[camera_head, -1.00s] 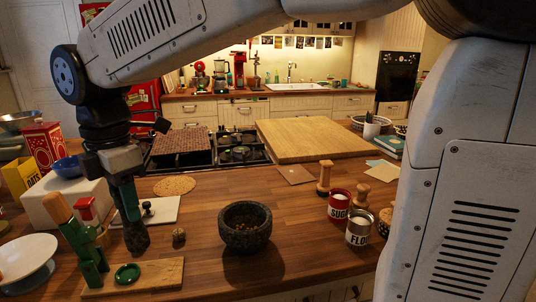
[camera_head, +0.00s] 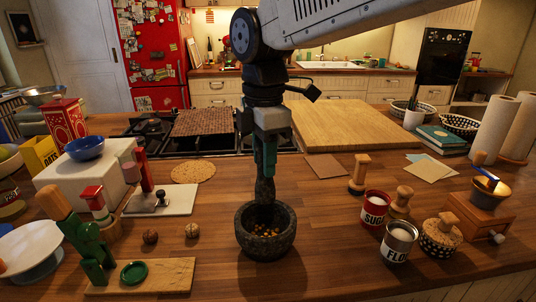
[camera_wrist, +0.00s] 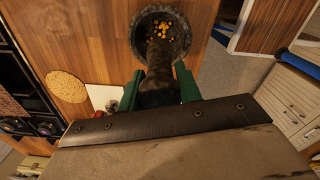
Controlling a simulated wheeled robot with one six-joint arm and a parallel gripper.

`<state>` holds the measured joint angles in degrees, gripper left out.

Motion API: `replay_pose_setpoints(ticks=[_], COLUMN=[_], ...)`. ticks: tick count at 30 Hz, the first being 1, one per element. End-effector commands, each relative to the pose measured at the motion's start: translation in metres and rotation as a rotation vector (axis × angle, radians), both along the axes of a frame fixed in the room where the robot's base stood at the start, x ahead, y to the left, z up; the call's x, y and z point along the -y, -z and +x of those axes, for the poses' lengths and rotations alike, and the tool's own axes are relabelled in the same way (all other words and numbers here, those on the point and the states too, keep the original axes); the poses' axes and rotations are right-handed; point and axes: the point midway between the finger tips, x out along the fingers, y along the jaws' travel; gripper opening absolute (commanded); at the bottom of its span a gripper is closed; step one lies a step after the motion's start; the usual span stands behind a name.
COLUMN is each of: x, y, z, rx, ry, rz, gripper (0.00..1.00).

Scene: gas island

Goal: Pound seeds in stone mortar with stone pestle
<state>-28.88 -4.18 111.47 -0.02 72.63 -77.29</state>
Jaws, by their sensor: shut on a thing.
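The dark stone mortar (camera_head: 250,240) stands on the wooden counter in the middle of the head view. Several small orange-yellow seeds (camera_head: 266,231) lie inside it. My gripper (camera_head: 265,165) is above the mortar, its green fingers shut on the dark stone pestle (camera_head: 265,192). The pestle is upright, and its lower end is at the mortar's opening. In the wrist view the pestle (camera_wrist: 158,75) points into the mortar (camera_wrist: 180,20), with seeds (camera_wrist: 163,32) beyond its tip. I cannot tell whether the tip touches the seeds.
Two walnuts (camera_head: 192,231) and a wooden board (camera_head: 145,277) with a green nutcracker (camera_head: 92,250) are left of the mortar. A red sugar tin (camera_head: 374,212) and a flour tin (camera_head: 397,244) stand to the right. The counter around the mortar is clear.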

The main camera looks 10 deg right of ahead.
Motion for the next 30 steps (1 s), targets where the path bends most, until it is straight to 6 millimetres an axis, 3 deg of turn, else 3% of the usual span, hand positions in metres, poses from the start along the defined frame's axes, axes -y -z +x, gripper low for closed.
replay_pose_setpoints(ticks=[5, 21, 30], x=[0.000, 0.002, 0.002], y=[0.007, 0.068, 0.088], z=[0.000, 0.000, 0.000], rx=[0.000, -0.002, 0.000], ry=[0.001, 0.002, 0.002], rz=[0.000, -0.002, 0.000], gripper=[0.02, 0.02, 0.02])
